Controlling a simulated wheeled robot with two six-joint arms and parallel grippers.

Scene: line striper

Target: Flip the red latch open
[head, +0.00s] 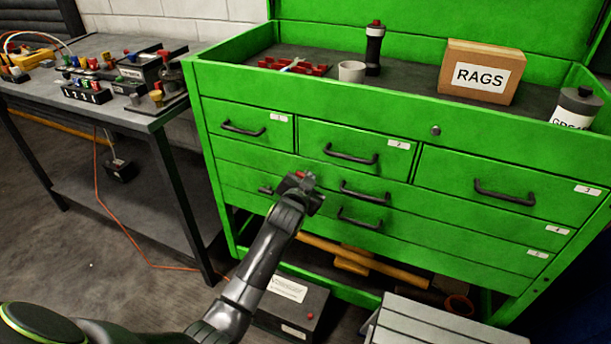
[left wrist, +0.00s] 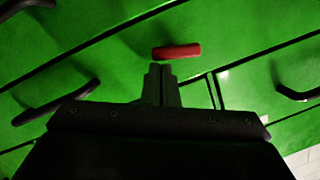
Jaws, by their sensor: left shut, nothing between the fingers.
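The red latch (left wrist: 177,51) shows in the left wrist view as a short red bar lying nearly level on the green drawer front, just beyond my fingertips. My left gripper (left wrist: 161,72) is shut with nothing between its fingers. Its tips point at the latch's left part; I cannot tell whether they touch it. In the head view my left gripper (head: 306,184) is in front of the green cabinet's middle drawers and mostly hides the latch there. My right gripper is not in view.
The green tool cabinet (head: 240,155) has several dark drawer handles (head: 350,154) around the gripper. A box of rags (head: 478,72), a cup (head: 351,71) and a dark bottle (head: 374,48) stand on top. A workbench (head: 110,112) stands at the left, and a grey step (head: 440,322) is below.

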